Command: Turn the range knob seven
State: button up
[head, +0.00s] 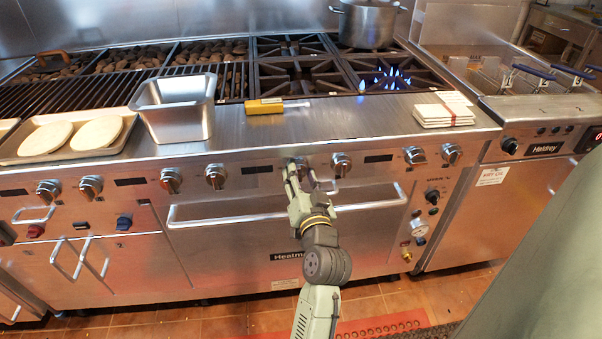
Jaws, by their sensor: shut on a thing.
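A row of round metal range knobs runs along the steel front of the range, below the counter edge. In the head view my gripper (292,173) reaches up from below and is shut on one of them, the range knob (300,162) left of centre in the picture's right half. The gripper covers much of this knob, so its turn angle cannot be told. A neighbouring knob (341,164) is close to the right, and another knob (216,176) is farther left. No knob numbers are readable.
A long oven door handle (375,204) runs beside my wrist. Above are a steel pan (178,105), a yellow-handled tool (265,106) and a stack of white cards (440,114). A blue flame (390,80) burns near a pot (367,24). A fryer (542,112) stands right.

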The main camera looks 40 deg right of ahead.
jog(key=shift+m, duration=0.6)
jog(key=o, duration=1.2)
jog(key=shift+c, duration=0.2)
jog(key=v, duration=0.7)
jog(key=shift+s, duration=0.2)
jog(key=shift+a, duration=0.15)
